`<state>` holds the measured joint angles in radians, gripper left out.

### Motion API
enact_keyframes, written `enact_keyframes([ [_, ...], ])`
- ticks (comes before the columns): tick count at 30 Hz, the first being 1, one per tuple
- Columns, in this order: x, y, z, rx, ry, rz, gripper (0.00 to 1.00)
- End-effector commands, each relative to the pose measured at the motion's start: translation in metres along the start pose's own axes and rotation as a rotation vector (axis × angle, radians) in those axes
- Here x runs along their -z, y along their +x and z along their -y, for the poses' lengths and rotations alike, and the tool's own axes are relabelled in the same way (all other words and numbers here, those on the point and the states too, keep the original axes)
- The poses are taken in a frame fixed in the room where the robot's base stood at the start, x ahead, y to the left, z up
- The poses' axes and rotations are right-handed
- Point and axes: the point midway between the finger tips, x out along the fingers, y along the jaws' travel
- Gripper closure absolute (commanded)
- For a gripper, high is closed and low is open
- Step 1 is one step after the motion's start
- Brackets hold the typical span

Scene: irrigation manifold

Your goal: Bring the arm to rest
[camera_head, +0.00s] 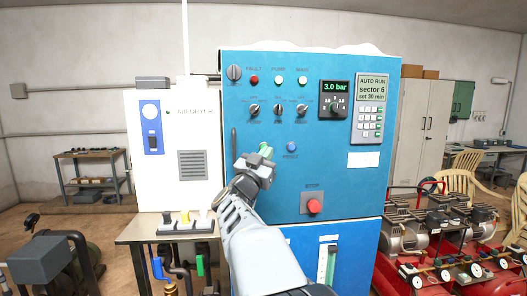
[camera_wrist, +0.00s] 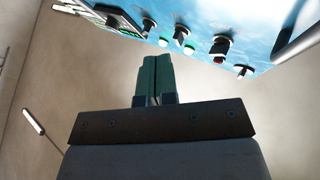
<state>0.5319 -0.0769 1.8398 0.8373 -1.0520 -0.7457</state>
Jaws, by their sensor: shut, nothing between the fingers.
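My arm rises from the bottom middle of the head view, and my gripper (camera_head: 266,150) is in front of the blue control cabinet (camera_head: 250,120), left of the blue button (camera_head: 291,147). In the wrist view my gripper's two green fingers (camera_wrist: 154,62) are closed together with nothing between them. The cabinet's face lies beyond the fingertips at the top of that view. I cannot tell how wide the gap to the panel is. The arm hides part of the cabinet's lower left.
The cabinet carries several knobs, a display reading 3.0 bar (camera_head: 335,87), a keypad panel (camera_head: 370,100) and a red stop button (camera_head: 313,207). Red machinery (camera_head: 440,240) stands right.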

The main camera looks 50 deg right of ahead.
Motion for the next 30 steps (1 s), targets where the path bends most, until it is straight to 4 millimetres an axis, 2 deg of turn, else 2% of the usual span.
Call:
enact_keyframes([
  [25, 0.000, 0.000, 0.001, 0.002, 0.013, 0.002, 1.00],
  [28, -0.009, 0.000, 0.011, 0.057, 0.057, 0.055, 1.00],
  [30, -0.025, -0.005, 0.025, 0.143, 0.084, 0.131, 1.00],
])
